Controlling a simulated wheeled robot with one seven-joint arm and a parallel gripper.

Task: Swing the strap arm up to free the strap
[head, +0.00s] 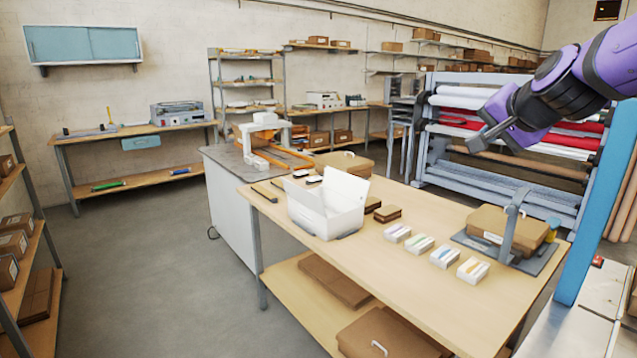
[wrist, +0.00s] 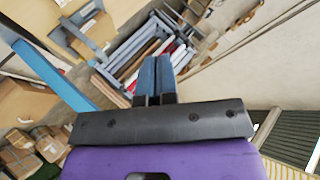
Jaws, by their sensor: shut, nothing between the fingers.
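The grey strap arm (head: 512,222) stands at the right end of the wooden table. Its upright post is in front of a brown case (head: 480,220), and its upper part reaches over the case. The case lies on a dark base plate (head: 543,262). A small yellow piece (head: 553,230) is at the plate's right side. The strap itself is too small to make out. My gripper (head: 474,144) is up in the air, above and apart from the strap arm. In the wrist view its two blue fingers (wrist: 153,75) are together with nothing between them.
On the table (head: 400,270) are an open white bin (head: 325,215), several small card packs (head: 420,243) and brown blocks (head: 387,213). A rack of rolls (head: 500,120) stands behind. A blue post (head: 597,215) is close at the right. The air above the case is free.

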